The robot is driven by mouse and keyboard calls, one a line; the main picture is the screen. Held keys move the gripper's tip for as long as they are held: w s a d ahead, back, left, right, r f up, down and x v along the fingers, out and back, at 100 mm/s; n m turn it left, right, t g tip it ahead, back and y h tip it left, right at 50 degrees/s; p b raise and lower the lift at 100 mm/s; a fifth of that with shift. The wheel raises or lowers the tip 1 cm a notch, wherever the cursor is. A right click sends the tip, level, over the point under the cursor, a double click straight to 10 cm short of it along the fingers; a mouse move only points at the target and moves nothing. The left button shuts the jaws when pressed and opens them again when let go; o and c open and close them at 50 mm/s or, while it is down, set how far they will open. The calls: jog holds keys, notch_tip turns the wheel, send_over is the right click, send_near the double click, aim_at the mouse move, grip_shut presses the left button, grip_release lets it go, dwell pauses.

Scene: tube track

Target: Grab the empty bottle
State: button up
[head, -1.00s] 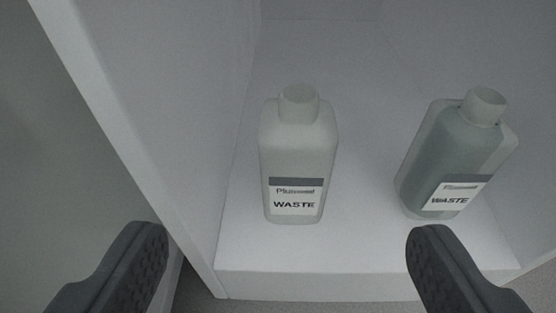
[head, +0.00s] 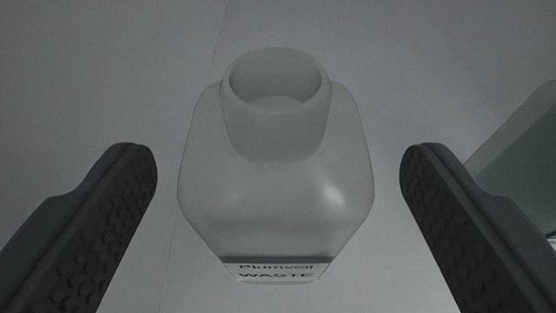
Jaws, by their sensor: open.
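A pale, translucent empty bottle (head: 277,200) stands upright in the middle of the head view, with its open neck towards me and a label reading WASTE low on its front. My gripper (head: 278,165) is open. One finger is to the left of the bottle and one to the right, with a gap on both sides, so neither seems to touch it. The bottle's base is hidden below its shoulders and label.
A second bottle (head: 530,150) with darker liquid inside is partly in view at the right edge, close behind my right finger. The white shelf surface (head: 90,70) around the bottle is otherwise clear.

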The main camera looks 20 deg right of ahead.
jog(key=shift+w+d+f, duration=0.15)
jog(key=shift+w+d, duration=0.15)
jog(key=shift+w, duration=0.35)
jog(key=c, duration=1.1)
jog(key=shift+o, duration=0.2)
jog(key=shift+a, duration=0.1)
